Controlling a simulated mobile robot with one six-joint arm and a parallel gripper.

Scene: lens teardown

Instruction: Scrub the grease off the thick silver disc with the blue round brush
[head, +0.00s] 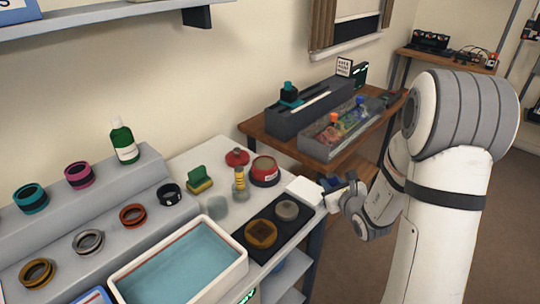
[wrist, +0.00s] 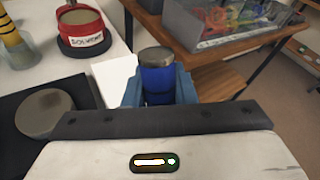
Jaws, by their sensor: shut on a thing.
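The thick silver disc (head: 287,210) lies on a black mat (head: 305,228) near the bench's right end. It also shows at the left of the wrist view (wrist: 45,113), with a faint brownish smudge on its top. My gripper (wrist: 158,88) is shut on the blue round brush (wrist: 157,78), a blue cylinder with a grey metal-like top end. The brush's lower end is hidden by the gripper. In the head view my gripper (head: 334,186) and the blue of the brush (head: 329,183) are just right of the mat, apart from the disc.
An amber disc (head: 262,233) lies on the same mat. A red solvent tin (head: 265,171), a yellow-striped brush (head: 240,184), a green-yellow sponge (head: 199,180) and a white paper (head: 304,191) stand or lie nearby. A water tub (head: 240,270) is at front left. A wooden table (head: 262,133) stands behind.

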